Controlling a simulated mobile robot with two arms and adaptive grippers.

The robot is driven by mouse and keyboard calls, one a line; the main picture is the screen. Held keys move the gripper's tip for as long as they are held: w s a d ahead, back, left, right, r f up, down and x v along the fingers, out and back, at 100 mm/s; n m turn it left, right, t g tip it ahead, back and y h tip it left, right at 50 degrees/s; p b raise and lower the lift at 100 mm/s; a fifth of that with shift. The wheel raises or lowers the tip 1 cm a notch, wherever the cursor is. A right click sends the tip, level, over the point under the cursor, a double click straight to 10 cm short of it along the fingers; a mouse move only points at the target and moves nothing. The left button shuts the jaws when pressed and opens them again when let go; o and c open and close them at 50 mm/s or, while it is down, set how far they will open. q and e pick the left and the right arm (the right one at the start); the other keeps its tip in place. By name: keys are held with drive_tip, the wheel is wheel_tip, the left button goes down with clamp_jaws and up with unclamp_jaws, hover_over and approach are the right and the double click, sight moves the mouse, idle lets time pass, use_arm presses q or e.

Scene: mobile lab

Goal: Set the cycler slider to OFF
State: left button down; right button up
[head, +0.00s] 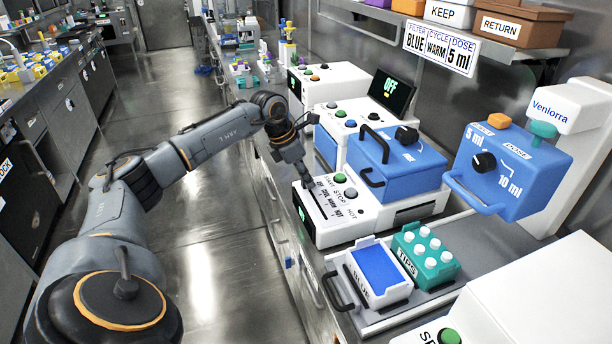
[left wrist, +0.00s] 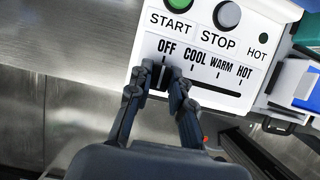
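The cycler (head: 338,207) is a white box with START and STOP buttons and a slider scale marked OFF, COOL, WARM and HOT. Its panel (left wrist: 215,60) fills the upper middle of the left wrist view. My left gripper (head: 307,184) reaches down to the panel's left end in the head view. In the left wrist view my left gripper (left wrist: 163,76) has its fingertips close together below the OFF label, around the dark slider knob (left wrist: 162,77). The fingers hide much of the knob and the slot's left end. My right gripper is not in view.
A blue tray (head: 378,270) and a green tips rack (head: 425,255) stand in front of the cycler. A blue-lidded box (head: 397,165) is behind it. A dark screen (head: 391,91) reads OFF. A sign (head: 441,48) reads BLUE, WARM, 5 ml. The aisle floor is clear.

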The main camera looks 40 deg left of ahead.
use_arm(q)
drive_tip(key=c, duration=1.4)
unclamp_jaws()
drive_tip(key=shift+w+a+r, duration=0.15)
drive_tip(key=shift+a+r, duration=0.05)
drive_tip(key=shift+a, duration=0.05)
drive_tip(key=shift+o, duration=1)
drive_tip(key=shift+a+f, duration=0.1)
drive_tip(key=shift+f, duration=0.05)
drive_tip(key=shift+r, duration=0.25)
drive_tip(key=v, duration=1.1)
drive_tip(key=shift+s+r, duration=0.25)
drive_tip(key=shift+s, duration=0.05)
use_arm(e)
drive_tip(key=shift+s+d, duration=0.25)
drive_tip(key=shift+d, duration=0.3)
